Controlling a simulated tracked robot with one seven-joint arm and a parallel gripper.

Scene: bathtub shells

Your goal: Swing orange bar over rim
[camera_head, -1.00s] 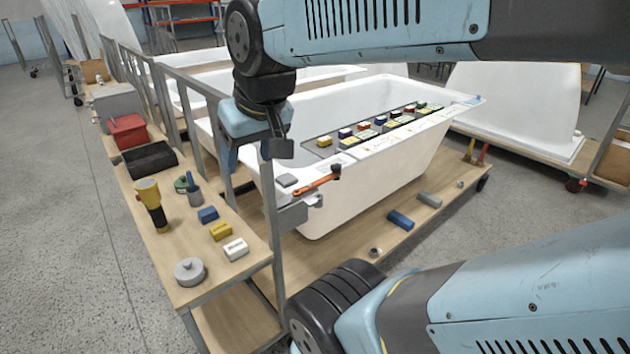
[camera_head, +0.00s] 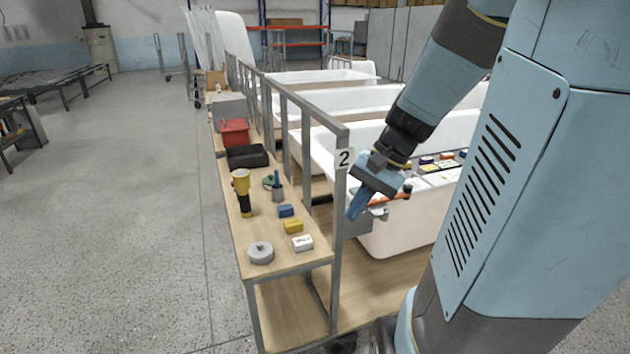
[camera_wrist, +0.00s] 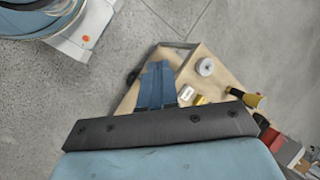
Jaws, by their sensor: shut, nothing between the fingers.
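The orange bar (camera_head: 400,195) shows in the head view at the near end of the white bathtub shell (camera_head: 400,236), by the rim. My gripper hides much of it, so its exact angle is hard to tell. A grey metal bracket (camera_head: 378,215) sits just below it. My gripper (camera_head: 354,212) is shut and empty, with its blue fingers pointing down, between the numbered post and the bar in the picture. I cannot tell whether it touches the bar. In the wrist view the closed fingers (camera_wrist: 157,84) appear over the cart end; the bar is not visible there.
A grey post with a "2" plate (camera_head: 344,158) stands left of my gripper. The side shelf (camera_head: 290,262) holds a yellow-black torch (camera_head: 243,192), a grey round part (camera_head: 260,253), several small blocks and a red box (camera_head: 234,133). Open floor lies to the left.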

